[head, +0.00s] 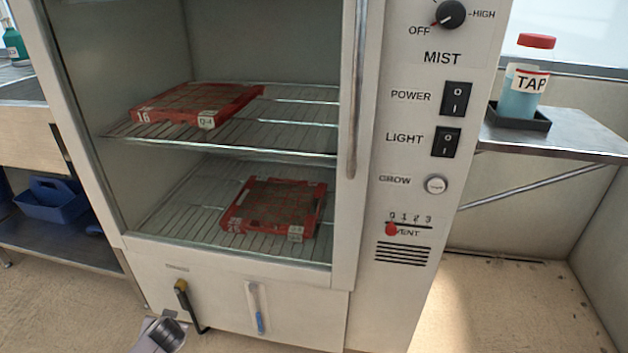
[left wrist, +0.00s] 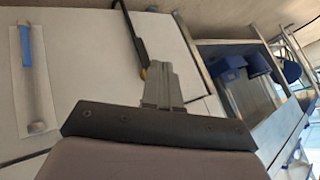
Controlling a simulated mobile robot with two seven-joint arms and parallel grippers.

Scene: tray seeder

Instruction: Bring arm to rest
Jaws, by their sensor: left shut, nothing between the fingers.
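My left gripper (left wrist: 161,78) shows in the left wrist view with its fingers together and nothing between them. It points at the white lower front of the cabinet (head: 220,300), near a black hose or handle with a yellow fitting (head: 181,287). In the head view, a grey and black part of my left arm shows at the bottom left, in front of the cabinet. My right gripper is in neither view.
A TAP bottle (head: 521,90) stands on a side shelf at right. A blue caddy (head: 52,203) sits on the left shelf.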

